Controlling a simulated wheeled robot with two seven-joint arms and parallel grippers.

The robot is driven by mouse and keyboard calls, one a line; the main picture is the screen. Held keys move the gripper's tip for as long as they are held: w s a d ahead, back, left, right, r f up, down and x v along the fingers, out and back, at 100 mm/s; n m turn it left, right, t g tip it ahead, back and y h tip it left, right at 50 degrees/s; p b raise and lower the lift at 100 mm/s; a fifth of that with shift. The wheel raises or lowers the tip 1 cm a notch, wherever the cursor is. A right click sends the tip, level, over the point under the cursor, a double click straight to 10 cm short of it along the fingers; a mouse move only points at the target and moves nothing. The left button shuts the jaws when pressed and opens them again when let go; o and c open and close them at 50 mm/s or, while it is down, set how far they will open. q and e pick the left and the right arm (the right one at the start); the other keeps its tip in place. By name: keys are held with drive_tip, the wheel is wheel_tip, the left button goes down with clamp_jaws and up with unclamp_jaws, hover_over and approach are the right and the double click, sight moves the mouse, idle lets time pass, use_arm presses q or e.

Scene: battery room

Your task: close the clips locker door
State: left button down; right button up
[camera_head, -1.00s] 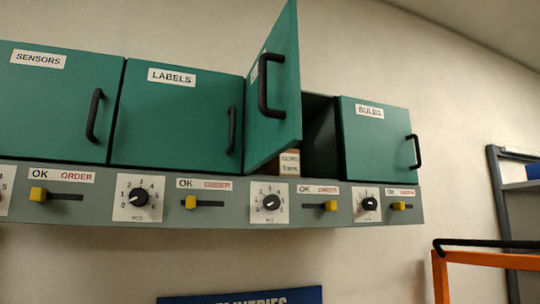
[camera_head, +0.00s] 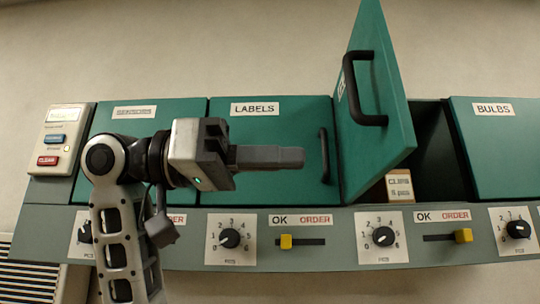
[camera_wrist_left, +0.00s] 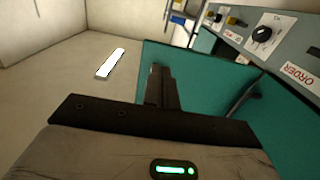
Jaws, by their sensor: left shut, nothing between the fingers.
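The clips locker door (camera_head: 385,130) is a green panel in the head view. It stands swung open, sticking out toward me, with a black handle (camera_head: 362,90) on its face. Behind it is the dark locker opening (camera_head: 435,150) with a small box (camera_head: 399,188) whose label seems to read clips. My left gripper (camera_head: 302,157) is shut and empty. It points right in front of the labels locker door, left of the open door, with a visible gap in the picture. The shut fingers also show in the left wrist view (camera_wrist_left: 160,82) against a green panel. My right gripper is not in view.
The labels locker (camera_head: 270,130) and bulbs locker (camera_head: 500,150) are shut on either side. Below runs a grey panel with dials (camera_head: 383,236) and yellow sliders (camera_head: 463,236). A box with blue and red buttons (camera_head: 57,140) is at the far left.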

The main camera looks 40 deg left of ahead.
sight(393, 157)
use_arm(q)
drive_tip(key=p+x, duration=0.2)
drive_tip(key=x, duration=0.7)
drive_tip(key=shift+w+d, duration=0.2)
drive_tip(key=shift+d, duration=0.1)
drive_tip(key=shift+d, duration=0.1)
